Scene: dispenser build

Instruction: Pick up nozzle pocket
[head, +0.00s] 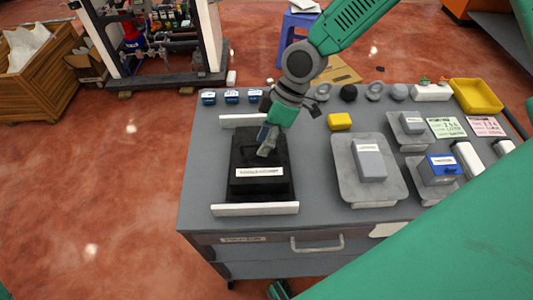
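A black block (258,186) with a white label on its front sits on the grey table, between two white strips. The label is too small to read, so I cannot tell for sure that it is the nozzle pocket. My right gripper (266,146) reaches down from above to the upper part of the black block. Its fingertips are at or just above the block's top. I cannot tell whether they touch it or how far apart they are.
Grey trays hold a grey box (369,160) and a blue-topped box (440,168) to the right. A yellow block (340,121), several round grey pieces and a yellow bin (475,96) stand farther back. Small blue pieces line the back left. The table's left front corner is clear.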

